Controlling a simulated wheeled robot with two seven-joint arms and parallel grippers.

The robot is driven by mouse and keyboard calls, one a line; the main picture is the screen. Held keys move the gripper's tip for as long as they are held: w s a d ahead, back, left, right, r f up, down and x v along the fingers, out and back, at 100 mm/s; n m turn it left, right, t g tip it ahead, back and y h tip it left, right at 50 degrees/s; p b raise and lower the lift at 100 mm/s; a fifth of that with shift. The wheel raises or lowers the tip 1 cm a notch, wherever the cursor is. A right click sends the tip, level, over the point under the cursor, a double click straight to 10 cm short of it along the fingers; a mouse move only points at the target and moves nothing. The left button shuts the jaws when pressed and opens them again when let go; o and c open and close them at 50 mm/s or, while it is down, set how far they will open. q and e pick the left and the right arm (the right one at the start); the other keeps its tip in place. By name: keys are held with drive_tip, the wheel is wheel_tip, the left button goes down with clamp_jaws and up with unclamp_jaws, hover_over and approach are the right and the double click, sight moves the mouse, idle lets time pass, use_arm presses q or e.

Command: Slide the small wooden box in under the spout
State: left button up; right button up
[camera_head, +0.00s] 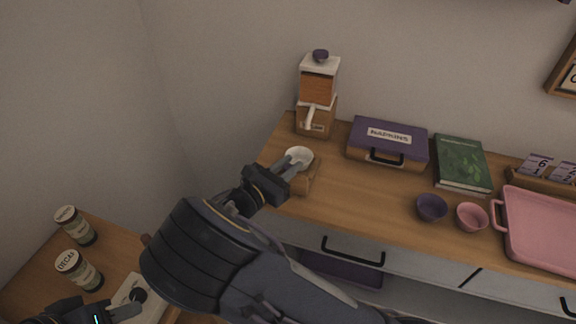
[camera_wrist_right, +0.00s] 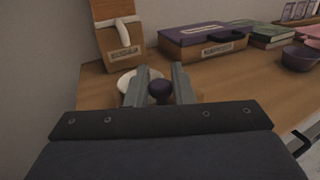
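The small wooden box (camera_head: 309,182) stands near the left end of the counter, partly hidden by my right gripper. A pale round top shows on it. The wooden grinder (camera_head: 318,88) stands behind it against the wall, with its pale spout (camera_head: 310,117) facing front. The box is in front of the spout, apart from it. My right gripper (camera_head: 293,163) is over the box. In the right wrist view its fingers stand apart on either side of a dark purple knob (camera_wrist_right: 160,91); firm contact is not visible. My left gripper (camera_head: 125,313) is at the bottom left, mostly cut off.
A purple-topped case (camera_head: 388,140) stands right of the grinder, then a green book (camera_head: 462,163). Purple (camera_head: 431,208) and pink (camera_head: 472,217) bowls and a pink tray (camera_head: 540,230) are further right. Two jars (camera_head: 80,270) stand on the lower left table.

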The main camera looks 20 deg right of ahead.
clamp_jaws()
drive_tip(key=w+d, duration=0.1)
drive_tip(key=w, duration=0.1)
drive_tip(key=w+d, duration=0.3)
drive_tip(key=w, duration=0.1)
drive_tip(key=shift+w+d, duration=0.2)
drive_tip(key=shift+w+d+r, duration=0.1)
drive_tip(key=shift+w, duration=0.05)
drive_tip(key=shift+o, duration=1.5)
unclamp_jaws()
drive_tip(key=o, duration=0.3)
drive_tip(key=shift+w+d, duration=0.1)
drive_tip(key=shift+w, duration=0.05)
drive_tip(key=shift+a, duration=0.2)
